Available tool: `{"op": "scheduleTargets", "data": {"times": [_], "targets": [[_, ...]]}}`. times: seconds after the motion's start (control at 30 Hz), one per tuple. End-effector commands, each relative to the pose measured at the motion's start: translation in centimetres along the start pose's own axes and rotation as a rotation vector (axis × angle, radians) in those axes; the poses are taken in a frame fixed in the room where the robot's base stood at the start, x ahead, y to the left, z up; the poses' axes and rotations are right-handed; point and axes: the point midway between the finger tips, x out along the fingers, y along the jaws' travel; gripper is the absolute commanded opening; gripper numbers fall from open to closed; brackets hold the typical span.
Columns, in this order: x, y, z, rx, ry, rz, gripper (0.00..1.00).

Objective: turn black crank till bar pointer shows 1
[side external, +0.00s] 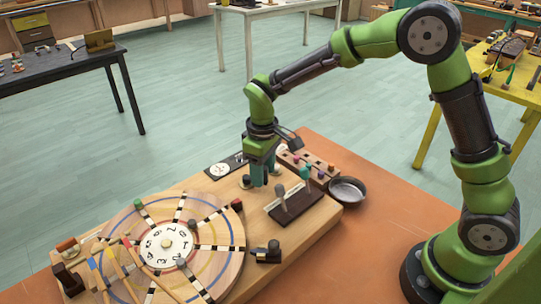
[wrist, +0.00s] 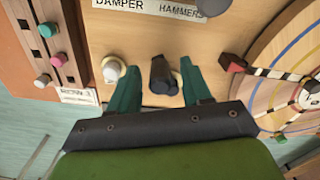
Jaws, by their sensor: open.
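My gripper (side external: 262,178) points down over the back of the wooden instrument board, its fingers open. In the wrist view my gripper (wrist: 160,68) has one finger on each side of a black handle (wrist: 162,76), which looks like the crank; a gap shows on both sides, and I cannot tell the height. In the side view the fingers largely hide this handle. The numbered white dial (side external: 166,244) sits at the middle of the round wooden wheel (side external: 222,262). Its digits are small, and I cannot read which one a pointer shows.
A cream knob (wrist: 112,70) stands just left of the fingers in the wrist view. Two levers (side external: 282,200) stand in front of my gripper. A peg rack (side external: 306,168) and metal bowl (side external: 347,190) lie to the right. A black fitting (side external: 268,254) sits near the wheel.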

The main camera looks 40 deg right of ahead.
Motion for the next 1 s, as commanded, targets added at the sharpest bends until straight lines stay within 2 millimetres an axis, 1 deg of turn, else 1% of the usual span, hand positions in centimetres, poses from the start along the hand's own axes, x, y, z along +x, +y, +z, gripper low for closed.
{"op": "scheduleTargets", "data": {"times": [0.13, 0.27, 0.5, 0.7, 0.83, 1.0], "targets": [[-0.8, 0.0, 0.0, 0.0, 0.001, 0.0, 0.48], [-3.0, 0.0, -0.1, 0.0, 0.005, 0.001, 0.48], [-8.9, 0.0, -0.1, 0.001, 0.007, 0.001, 0.48], [-13.4, 0.0, -0.1, 0.0, 0.005, 0.001, 0.48], [-15.4, 0.0, -0.1, -0.001, 0.004, 0.001, 0.48], [-16.7, 0.0, 0.0, 0.0, 0.001, 0.001, 0.48]]}}
